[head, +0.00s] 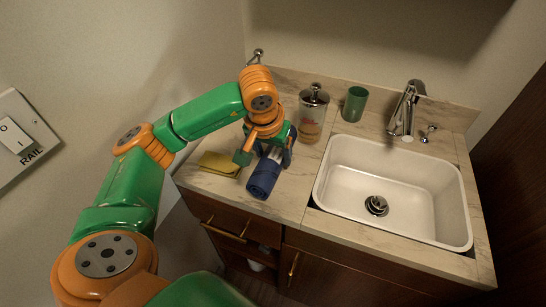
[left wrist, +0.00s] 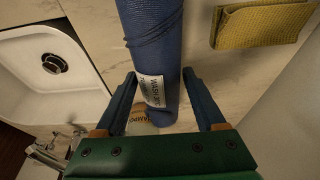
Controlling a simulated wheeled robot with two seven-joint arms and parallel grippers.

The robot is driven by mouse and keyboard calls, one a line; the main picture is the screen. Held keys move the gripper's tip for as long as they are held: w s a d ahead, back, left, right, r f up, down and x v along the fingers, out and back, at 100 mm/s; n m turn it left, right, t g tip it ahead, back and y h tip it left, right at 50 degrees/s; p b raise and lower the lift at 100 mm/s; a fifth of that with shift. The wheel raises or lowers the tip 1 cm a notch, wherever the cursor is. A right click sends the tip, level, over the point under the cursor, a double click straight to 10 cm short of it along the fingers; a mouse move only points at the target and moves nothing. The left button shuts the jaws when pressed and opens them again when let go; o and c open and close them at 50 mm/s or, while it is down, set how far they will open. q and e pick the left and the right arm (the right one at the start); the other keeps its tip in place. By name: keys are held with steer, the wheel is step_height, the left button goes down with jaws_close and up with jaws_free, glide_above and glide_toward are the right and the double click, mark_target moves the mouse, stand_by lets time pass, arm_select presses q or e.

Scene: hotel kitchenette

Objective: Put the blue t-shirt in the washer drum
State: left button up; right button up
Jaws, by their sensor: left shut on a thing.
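A dark blue rolled cloth bundle (head: 264,178) lies on the counter left of the sink. It looks like a rolled cloth; I cannot tell from its shape that it is a t-shirt. In the left wrist view the blue roll (left wrist: 155,45) carries a white printed label. My left gripper (head: 266,156) reaches down over the bundle's far end. In the left wrist view its fingers (left wrist: 159,75) stand one on each side of the roll, shut on it. My right gripper is not in view. No washer drum is in view.
A folded yellow cloth (head: 219,163) lies left of the bundle. Wooden drawer fronts (head: 225,222) are below the counter.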

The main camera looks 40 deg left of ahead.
arm_select(q)
steer(key=shift+f, duration=0.75)
steer(key=shift+f, duration=0.15)
steer(key=o, duration=1.5)
